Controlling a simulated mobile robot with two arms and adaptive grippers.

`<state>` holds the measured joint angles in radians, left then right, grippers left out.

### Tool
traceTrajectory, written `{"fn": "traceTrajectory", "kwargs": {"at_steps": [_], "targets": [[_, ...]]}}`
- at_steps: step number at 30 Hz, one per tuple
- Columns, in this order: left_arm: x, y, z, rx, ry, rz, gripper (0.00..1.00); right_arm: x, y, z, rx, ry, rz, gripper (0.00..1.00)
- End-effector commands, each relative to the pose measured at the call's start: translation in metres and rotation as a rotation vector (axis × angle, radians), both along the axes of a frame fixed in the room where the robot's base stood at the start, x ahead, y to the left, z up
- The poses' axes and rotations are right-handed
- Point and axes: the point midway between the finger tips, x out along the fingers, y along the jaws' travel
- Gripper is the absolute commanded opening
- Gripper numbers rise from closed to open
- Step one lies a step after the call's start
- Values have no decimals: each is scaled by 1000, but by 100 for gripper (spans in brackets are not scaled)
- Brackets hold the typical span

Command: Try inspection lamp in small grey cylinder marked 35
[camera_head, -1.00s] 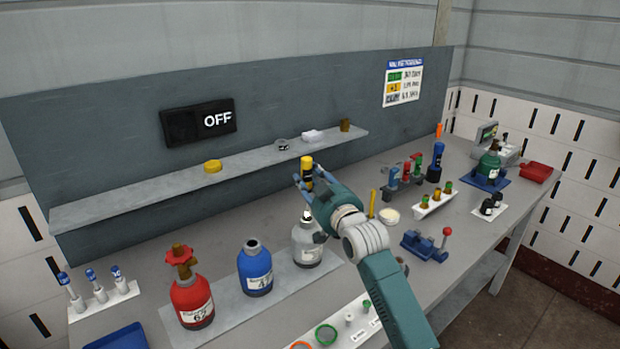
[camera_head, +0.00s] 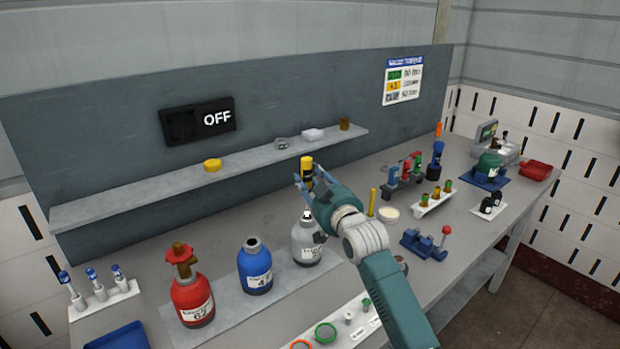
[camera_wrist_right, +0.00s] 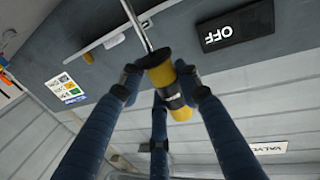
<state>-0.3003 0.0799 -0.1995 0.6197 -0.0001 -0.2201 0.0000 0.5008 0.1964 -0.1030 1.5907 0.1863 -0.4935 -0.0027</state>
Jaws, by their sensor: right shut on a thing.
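My right gripper (camera_head: 306,183) is shut on the inspection lamp (camera_head: 306,164), a small yellow and black cylinder. In the right wrist view the lamp (camera_wrist_right: 168,88) sits between the blue fingers, with a thin metal rod extending from it. My left gripper is not in view.
A blue cylinder (camera_head: 255,268) and a red cylinder (camera_head: 191,290) with a red valve stand left of the grey one. A shelf (camera_head: 130,193) holds small parts behind. A sign (camera_head: 218,119) reads OFF. A blue vise-like tool (camera_head: 425,243) stands right of my arm.

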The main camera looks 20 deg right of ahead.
Motion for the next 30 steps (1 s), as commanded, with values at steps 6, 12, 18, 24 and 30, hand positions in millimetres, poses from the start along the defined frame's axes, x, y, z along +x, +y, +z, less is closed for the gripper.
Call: {"fn": "traceTrajectory", "kwargs": {"at_steps": [6,12,18,24,30], "targets": [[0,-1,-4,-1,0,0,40,0,0,-6,0,0,0,4],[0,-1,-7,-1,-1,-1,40,0,0,-12,0,0,0,4],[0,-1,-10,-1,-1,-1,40,0,0,-17,0,0,0,4],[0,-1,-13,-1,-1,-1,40,0,0,-21,0,-1,0,4],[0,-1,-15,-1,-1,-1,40,0,0,-26,0,-1,0,4]]}}
